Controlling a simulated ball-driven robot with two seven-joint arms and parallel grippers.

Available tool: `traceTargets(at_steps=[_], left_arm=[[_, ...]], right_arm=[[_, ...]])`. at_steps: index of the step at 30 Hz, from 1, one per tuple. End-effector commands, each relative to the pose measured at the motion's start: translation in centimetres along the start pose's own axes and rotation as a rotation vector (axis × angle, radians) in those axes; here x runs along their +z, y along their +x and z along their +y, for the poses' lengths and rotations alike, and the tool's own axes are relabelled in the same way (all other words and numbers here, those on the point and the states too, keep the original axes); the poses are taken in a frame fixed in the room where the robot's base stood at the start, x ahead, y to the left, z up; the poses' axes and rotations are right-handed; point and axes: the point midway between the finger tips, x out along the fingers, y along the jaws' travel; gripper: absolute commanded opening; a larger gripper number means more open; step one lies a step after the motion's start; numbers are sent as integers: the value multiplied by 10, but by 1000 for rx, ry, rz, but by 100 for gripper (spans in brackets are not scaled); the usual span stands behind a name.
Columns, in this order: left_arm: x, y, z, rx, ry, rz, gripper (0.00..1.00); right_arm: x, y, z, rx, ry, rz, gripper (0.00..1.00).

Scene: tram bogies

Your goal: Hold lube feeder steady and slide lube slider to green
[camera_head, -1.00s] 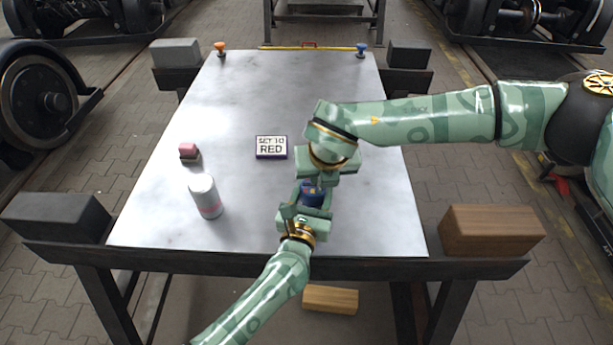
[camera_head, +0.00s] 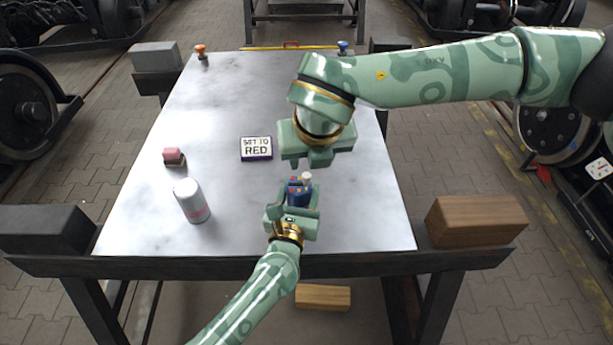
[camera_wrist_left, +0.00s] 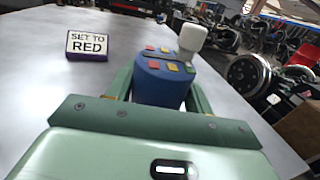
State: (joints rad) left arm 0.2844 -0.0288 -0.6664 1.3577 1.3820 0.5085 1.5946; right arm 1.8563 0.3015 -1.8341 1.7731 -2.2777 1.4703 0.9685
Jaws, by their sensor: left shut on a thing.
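The lube feeder (camera_head: 298,194) is a blue round body near the table's front edge. In the left wrist view its blue side (camera_wrist_left: 160,88) shows, with red, yellow and green patches on top. A pale knob (camera_wrist_left: 192,37), seemingly the lube slider, stands up at the feeder's far right side. My left gripper (camera_head: 294,203) is shut on the feeder, one finger at each side. My right gripper (camera_head: 317,160) is above and behind the feeder, apart from the knob; its finger gap is unclear.
A sign (camera_head: 257,148) reading "SET TO RED" lies left of the feeder on the metal table (camera_head: 220,110). A white can (camera_head: 191,201) and a small pink-topped block (camera_head: 174,157) are farther left. A wooden block (camera_head: 475,221) is at the right edge.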

Motion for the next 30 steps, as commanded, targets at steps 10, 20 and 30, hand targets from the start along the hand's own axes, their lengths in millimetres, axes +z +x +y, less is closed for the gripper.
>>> traceTargets(at_steps=[10,20,30], left_arm=[[0,0,0,-1,0,0,26],[0,0,0,-1,0,0,77],[-1,-9,0,-1,-2,1,77]], right_arm=[[0,-35,0,0,0,-1,43],[0,-35,0,0,0,0,43],[0,-35,0,0,0,0,43]])
